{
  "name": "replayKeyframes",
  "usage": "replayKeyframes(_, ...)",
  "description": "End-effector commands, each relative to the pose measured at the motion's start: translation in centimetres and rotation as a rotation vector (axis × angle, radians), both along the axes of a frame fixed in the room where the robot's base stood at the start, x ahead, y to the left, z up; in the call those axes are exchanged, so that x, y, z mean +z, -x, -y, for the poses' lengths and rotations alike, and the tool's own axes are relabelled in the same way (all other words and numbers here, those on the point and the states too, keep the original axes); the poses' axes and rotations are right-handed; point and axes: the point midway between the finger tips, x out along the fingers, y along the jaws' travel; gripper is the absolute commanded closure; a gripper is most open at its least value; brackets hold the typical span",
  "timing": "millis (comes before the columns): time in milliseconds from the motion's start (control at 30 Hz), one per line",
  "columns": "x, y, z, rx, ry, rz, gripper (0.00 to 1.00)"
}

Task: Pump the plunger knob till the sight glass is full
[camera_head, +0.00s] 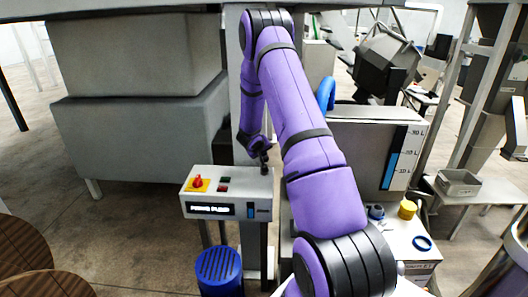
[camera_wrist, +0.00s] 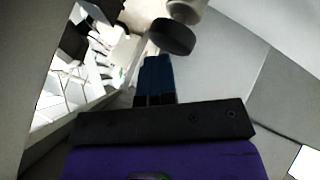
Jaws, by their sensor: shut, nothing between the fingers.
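The grey control box (camera_head: 228,194) has a label that seems to read "PRIMING PUMP". A small blue strip window (camera_head: 251,211) sits at the right of its face. My gripper (camera_head: 263,160) is just above the box's right end, small and dark in the head view. In the wrist view its fingers (camera_wrist: 156,62) are together and empty. A round black knob (camera_wrist: 172,37), apparently the plunger knob, is just beyond the fingertips; I cannot tell whether they touch. A tall level gauge (camera_head: 396,157), marked in litres, shows blue in its lower part.
The box carries a red switch on a yellow plate (camera_head: 198,183). The gauge is on a pale tank (camera_head: 352,145), partly hidden by my arm. A blue ribbed drum (camera_head: 218,268) stands below the box.

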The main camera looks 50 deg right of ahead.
Motion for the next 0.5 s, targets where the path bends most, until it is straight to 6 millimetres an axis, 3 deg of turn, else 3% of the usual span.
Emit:
replayKeyframes(233,0.0,0.1,0.0,-0.001,-0.002,-0.001,1.00)
replayKeyframes(500,1.4,0.0,0.0,-0.001,-0.002,0.000,1.00)
